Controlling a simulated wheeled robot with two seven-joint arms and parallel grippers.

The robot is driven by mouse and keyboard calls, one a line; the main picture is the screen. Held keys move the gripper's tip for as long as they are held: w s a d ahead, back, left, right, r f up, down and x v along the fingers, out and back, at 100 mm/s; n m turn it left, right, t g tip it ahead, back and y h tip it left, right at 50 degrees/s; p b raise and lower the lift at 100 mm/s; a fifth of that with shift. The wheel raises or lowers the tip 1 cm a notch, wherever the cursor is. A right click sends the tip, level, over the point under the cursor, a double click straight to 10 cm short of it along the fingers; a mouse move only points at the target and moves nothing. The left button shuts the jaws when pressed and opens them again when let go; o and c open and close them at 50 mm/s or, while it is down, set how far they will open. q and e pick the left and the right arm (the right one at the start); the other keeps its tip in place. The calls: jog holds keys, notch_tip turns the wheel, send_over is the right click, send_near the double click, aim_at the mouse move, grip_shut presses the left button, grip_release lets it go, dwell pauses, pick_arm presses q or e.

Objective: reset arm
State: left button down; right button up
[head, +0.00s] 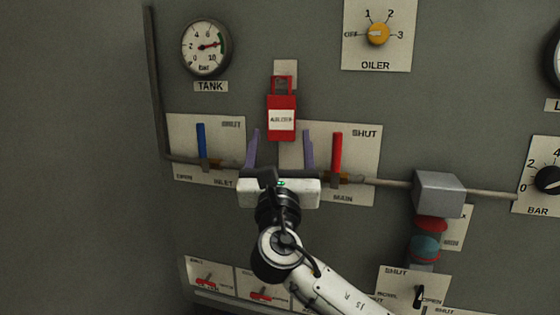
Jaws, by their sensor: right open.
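My right gripper (280,150) is in the middle of the head view, with its arm coming in from the lower right. Its two purple fingers point up and stand wide apart, with nothing between them. The fingers are in front of the panel, between the blue INLET lever (201,141) on the left and the red MAIN lever (337,153) on the right. A red padlock (281,103) with a white label hangs just above the fingers. Whether the fingers touch the panel cannot be told. My left gripper is not in view.
The grey panel carries a TANK gauge (206,47), a yellow OILER knob (378,34) and a grey box (438,193) on a pipe. Small red switches (205,281) sit at the lower left. A black SHUT/OPEN switch (419,296) is at the lower right. The far left is bare.

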jog(key=v, duration=0.7)
jog(key=s+d+f+m+g+y, duration=0.3)
jog(key=f+m, duration=0.4)
jog(key=f, duration=1)
jog(key=s+d+f+m+g, duration=0.15)
jog(key=f+m+g, duration=0.45)
jog(key=f, duration=1)
jog(key=s+d+f+m+g, duration=0.1)
jog(key=s+d+f+m, duration=0.2)
jog(key=s+f+m, duration=0.3)
jog(key=s+d+f+m+g, duration=0.2)
jog(key=s+d+f+m, duration=0.2)
jog(key=s+f+m, duration=0.3)
jog(key=s+d+f+m+g, duration=0.2)
jog(key=s+d+f+m, duration=0.2)
jog(key=s+f+m, duration=0.3)
jog(key=s+f+b, duration=0.1)
jog(key=s+f, duration=0.2)
jog(key=s, duration=0.4)
jog(key=shift+s+y, duration=0.2)
jog(key=shift+y, duration=0.1)
jog(key=shift+f, duration=0.1)
